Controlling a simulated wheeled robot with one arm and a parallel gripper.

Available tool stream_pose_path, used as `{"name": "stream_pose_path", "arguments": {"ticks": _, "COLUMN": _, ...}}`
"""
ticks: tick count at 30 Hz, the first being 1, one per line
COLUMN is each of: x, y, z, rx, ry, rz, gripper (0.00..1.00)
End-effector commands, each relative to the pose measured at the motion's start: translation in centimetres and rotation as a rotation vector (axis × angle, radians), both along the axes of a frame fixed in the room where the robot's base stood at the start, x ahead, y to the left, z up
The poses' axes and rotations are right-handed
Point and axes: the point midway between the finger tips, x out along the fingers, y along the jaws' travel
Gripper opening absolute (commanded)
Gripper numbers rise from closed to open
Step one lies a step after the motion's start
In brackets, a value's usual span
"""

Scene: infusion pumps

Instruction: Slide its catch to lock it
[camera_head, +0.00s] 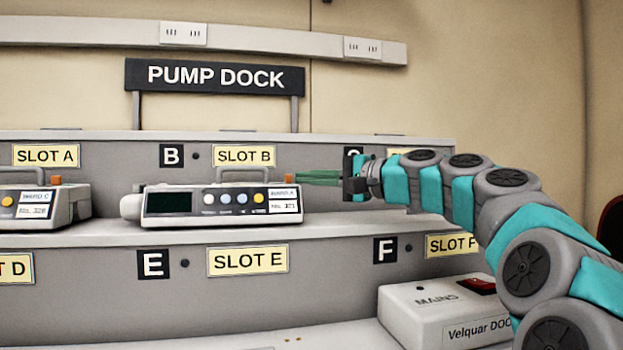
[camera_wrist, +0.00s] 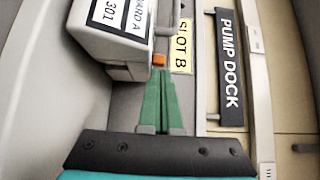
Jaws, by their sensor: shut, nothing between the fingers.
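A white infusion pump (camera_head: 222,213) with a dark screen sits on the upper shelf under the SLOT B sign. Its small orange catch (camera_head: 289,178) stands up at the right end of its top. In the wrist view the pump (camera_wrist: 97,40) is at the upper left, labelled WARD A, 301, with the orange catch (camera_wrist: 159,60) beside it. My gripper (camera_head: 298,178) reaches in from the right with its green fingers shut and empty. Their tips are right at the catch's right side; in the wrist view the fingertips (camera_wrist: 162,73) lie just below it. I cannot tell whether they touch.
Another pump (camera_head: 36,208) with an orange catch sits at the left under SLOT A (camera_head: 45,156). A white mains box (camera_head: 425,300) with a red switch stands at the lower right. The shelf right of the SLOT B pump is clear except for my arm.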

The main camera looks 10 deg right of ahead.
Motion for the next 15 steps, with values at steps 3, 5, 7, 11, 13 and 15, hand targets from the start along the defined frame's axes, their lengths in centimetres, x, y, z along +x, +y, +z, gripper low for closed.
{"name": "stream_pose_path", "arguments": {"ticks": 3, "x": 0.0, "y": 0.5, "z": 0.1, "rx": 0.001, "ry": 0.001, "rz": 0.003, "gripper": 0.0}}
{"name": "stream_pose_path", "arguments": {"ticks": 5, "x": -0.1, "y": 1.1, "z": 0.1, "rx": 0.001, "ry": 0.002, "rz": 0.005, "gripper": 0.0}}
{"name": "stream_pose_path", "arguments": {"ticks": 7, "x": -0.1, "y": 2.0, "z": 0.1, "rx": -0.001, "ry": 0.002, "rz": 0.007, "gripper": 0.0}}
{"name": "stream_pose_path", "arguments": {"ticks": 11, "x": -0.1, "y": 2.7, "z": 0.2, "rx": -0.001, "ry": -0.002, "rz": 0.002, "gripper": 0.0}}
{"name": "stream_pose_path", "arguments": {"ticks": 13, "x": -0.1, "y": 2.7, "z": 0.1, "rx": -0.001, "ry": -0.002, "rz": 0.002, "gripper": 0.0}}
{"name": "stream_pose_path", "arguments": {"ticks": 15, "x": -0.1, "y": 2.7, "z": 0.1, "rx": -0.001, "ry": -0.001, "rz": 0.003, "gripper": 0.0}}
